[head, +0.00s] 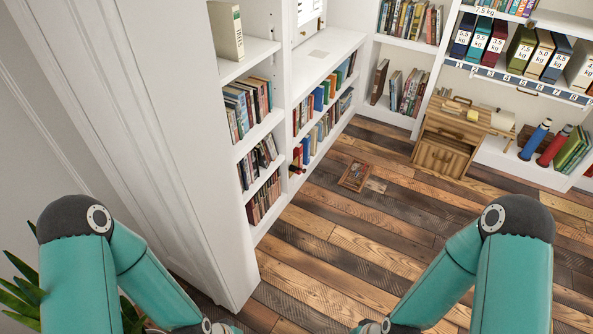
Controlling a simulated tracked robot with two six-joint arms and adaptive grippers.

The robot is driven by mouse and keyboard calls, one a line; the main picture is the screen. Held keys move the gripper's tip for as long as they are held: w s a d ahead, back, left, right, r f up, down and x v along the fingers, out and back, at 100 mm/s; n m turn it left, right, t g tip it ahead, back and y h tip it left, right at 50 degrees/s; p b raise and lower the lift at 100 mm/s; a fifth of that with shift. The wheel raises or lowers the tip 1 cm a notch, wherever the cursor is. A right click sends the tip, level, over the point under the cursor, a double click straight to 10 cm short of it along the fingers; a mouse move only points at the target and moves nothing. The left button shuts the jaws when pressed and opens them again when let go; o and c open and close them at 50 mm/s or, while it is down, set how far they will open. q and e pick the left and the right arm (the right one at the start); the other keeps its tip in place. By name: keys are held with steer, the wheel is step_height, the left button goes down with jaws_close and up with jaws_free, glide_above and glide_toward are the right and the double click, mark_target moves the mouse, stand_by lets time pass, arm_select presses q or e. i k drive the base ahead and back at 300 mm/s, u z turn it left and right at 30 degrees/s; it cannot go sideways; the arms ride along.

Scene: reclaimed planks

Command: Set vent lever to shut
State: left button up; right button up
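I cannot make out a vent lever for certain in the head view. A small white panel (310,12) with brownish details stands in the upper bay of the white shelving, cut off by the top edge. It is too small and cropped to tell whether it carries a lever or how one is set. My two teal arms reach in from the bottom left and bottom right, bent at dark elbow joints. Their lower ends run out at the bottom edge, so neither gripper shows.
White bookshelves (262,47) line the left and back. A wooden cabinet (449,135) stands at the back right, near blue (535,139) and red (553,146) cylinders. A small wooden tray (356,175) lies on the plank floor (350,240), which is otherwise largely clear. A plant (22,290) is bottom left.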

mark_target(293, 168)
steer(key=z, duration=0.5)
steer(key=k, duration=1.25)
steer(key=z, duration=0.75)
steer(key=i, duration=2.55)
steer(key=u, duration=0.75)
steer(key=i, duration=1.1)
steer(key=u, duration=1.2)
steer(key=i, duration=0.65)
steer(key=u, duration=0.3)
steer(key=k, duration=0.4)
steer(key=u, duration=0.05)
